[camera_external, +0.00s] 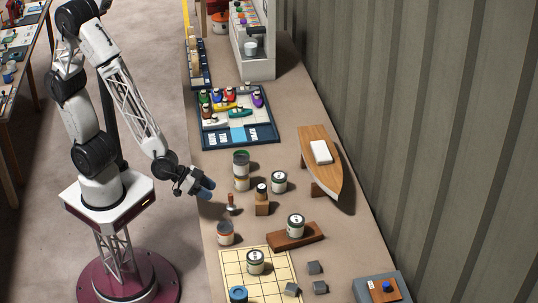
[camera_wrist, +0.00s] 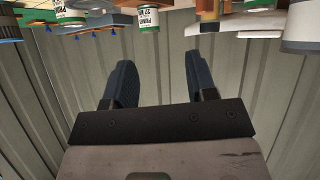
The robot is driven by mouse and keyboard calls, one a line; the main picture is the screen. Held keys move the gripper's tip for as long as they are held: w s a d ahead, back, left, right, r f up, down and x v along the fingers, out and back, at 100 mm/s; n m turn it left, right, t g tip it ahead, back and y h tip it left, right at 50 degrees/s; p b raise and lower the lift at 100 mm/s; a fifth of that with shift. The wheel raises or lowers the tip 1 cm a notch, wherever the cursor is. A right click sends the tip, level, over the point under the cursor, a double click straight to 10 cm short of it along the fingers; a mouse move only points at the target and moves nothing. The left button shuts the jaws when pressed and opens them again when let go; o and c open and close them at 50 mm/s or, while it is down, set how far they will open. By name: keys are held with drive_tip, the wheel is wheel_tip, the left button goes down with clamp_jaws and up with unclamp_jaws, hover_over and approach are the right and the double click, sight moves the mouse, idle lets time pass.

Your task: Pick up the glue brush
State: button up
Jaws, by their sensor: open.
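A small upright item with a reddish-brown base and a thin dark top (camera_external: 231,203) stands near the bench's left edge. It looks most like the glue brush, but it is too small to be sure. My gripper (camera_external: 206,188) is at the bench's left edge, left of and a little above this item in the picture, and apart from it. In the wrist view my gripper (camera_wrist: 160,78) shows two blue fingers spread wide with nothing between them. I cannot pick out the brush for certain in the wrist view.
A wooden block (camera_external: 262,208) bears a small jar. Cans stand close around: a stacked pair (camera_external: 241,170), a white can (camera_external: 279,182) and an orange-topped can (camera_external: 225,234). A boat hull (camera_external: 318,165) lies by the corrugated wall. Labelled cans (camera_wrist: 147,17) appear inverted in the wrist view.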

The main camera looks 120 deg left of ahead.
sight(231, 204)
drive_tip(key=a+f+n+y, duration=0.1)
drive_tip(key=a+f+y, duration=0.2)
drive_tip(key=a+f, duration=0.1)
drive_tip(key=shift+s+a+f+n+y, duration=0.15)
drive_tip(key=shift+n+y, duration=0.15)
drive_tip(key=shift+x, duration=1.3)
drive_tip(key=shift+x, duration=2.55)
clamp_jaws()
